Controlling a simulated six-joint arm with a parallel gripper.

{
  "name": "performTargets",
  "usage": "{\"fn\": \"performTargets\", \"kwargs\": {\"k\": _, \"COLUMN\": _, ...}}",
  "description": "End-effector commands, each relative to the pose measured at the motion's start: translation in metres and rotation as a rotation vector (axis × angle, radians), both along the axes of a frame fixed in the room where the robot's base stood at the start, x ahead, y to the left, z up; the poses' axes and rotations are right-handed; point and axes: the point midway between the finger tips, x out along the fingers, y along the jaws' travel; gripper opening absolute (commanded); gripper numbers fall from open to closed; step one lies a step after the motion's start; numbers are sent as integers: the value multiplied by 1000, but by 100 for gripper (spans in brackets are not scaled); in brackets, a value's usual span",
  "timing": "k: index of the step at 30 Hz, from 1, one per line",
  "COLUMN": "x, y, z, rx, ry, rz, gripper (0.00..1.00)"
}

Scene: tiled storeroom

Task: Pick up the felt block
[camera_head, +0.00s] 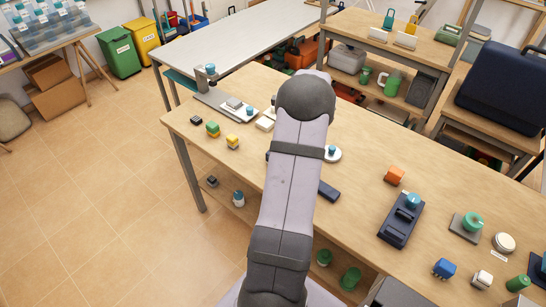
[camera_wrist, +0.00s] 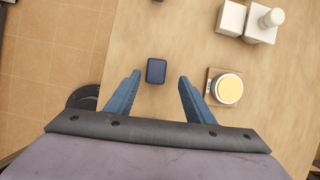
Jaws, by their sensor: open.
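A small dark navy block (camera_wrist: 156,71) with rounded corners lies on the wooden table (camera_wrist: 190,30) in the wrist view. It is the likeliest felt block, though its material is too small to tell. My gripper (camera_wrist: 158,79) is open and empty, with its blue fingers on the left and right of the block, apart from it. The height of the fingers over the table is unclear. In the head view my arm hides the gripper, and I cannot match this block for certain there.
A yellow-topped round thing on a wooden plate (camera_wrist: 212,98) sits right of the right finger. White boxes (camera_wrist: 231,18) stand farther up. The table's left edge borders tiled floor (camera_wrist: 50,60).

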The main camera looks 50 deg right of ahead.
Motion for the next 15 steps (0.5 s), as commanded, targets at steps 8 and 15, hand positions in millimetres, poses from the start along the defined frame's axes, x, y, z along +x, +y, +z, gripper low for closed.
{"fn": "performTargets", "kwargs": {"k": 8, "x": 4, "y": 3, "z": -8, "rx": 1, "ry": 0, "rz": 2, "gripper": 48}}
{"fn": "performTargets", "kwargs": {"k": 15, "x": 15, "y": 10, "z": -34, "rx": 2, "ry": 1, "rz": 2, "gripper": 48}}
